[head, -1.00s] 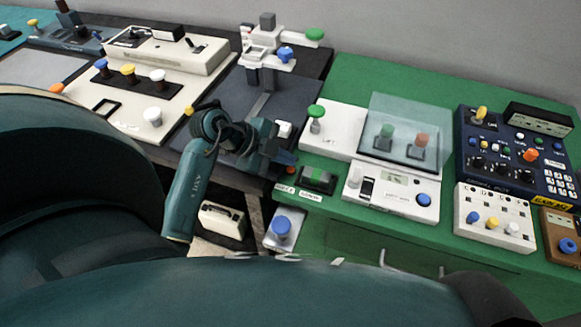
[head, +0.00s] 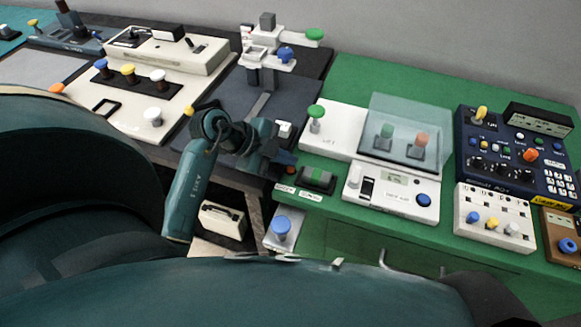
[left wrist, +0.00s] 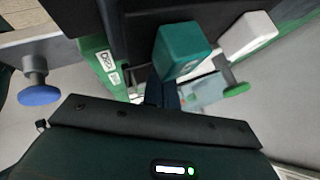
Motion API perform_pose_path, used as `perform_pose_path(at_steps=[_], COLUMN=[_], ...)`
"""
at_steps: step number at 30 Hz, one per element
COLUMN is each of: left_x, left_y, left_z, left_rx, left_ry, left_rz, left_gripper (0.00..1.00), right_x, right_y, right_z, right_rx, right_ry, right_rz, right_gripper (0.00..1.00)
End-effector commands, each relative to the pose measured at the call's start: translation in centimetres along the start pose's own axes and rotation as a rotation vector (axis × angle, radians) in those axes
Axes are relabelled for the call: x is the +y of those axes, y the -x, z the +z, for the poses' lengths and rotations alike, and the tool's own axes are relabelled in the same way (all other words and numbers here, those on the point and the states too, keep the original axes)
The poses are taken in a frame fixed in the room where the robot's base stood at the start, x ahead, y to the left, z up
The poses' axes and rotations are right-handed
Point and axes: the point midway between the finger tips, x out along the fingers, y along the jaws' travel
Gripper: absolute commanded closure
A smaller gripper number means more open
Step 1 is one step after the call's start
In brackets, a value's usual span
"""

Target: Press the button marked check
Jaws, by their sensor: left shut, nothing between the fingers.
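My left gripper (head: 280,158) is shut and empty, hanging over the near left edge of the green bench. Just right of it is a dark block with a green middle (head: 317,180). Two small white labels (head: 298,191) lie in front of that block, too small to read in the head view. Labels also show in the left wrist view (left wrist: 110,68), but I cannot read them surely. A small orange-red part (head: 292,169) shows beside the fingertips. I cannot tell which control is marked check. My right gripper is not in view.
A blue button (head: 282,225) sits on a grey plate low in front of the green bench (head: 345,88). A white panel with a blue button (head: 423,200) and a clear cover (head: 408,110) stand to the right. A tall stand with green and blue knobs (head: 268,55) is behind.

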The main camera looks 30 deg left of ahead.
Motion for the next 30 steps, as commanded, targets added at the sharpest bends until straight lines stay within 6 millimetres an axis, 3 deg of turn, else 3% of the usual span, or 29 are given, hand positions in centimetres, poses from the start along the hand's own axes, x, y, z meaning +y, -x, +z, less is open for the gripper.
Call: perform_pose_path(at_steps=[30], left_x=[0.51], left_y=[-0.63], left_z=[0.51], left_rx=[-0.001], left_ry=[0.001], left_rz=[0.002], left_gripper=[1.00], right_x=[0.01], right_y=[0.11], right_z=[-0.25], right_rx=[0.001], right_ry=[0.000], right_rz=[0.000], right_gripper=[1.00])
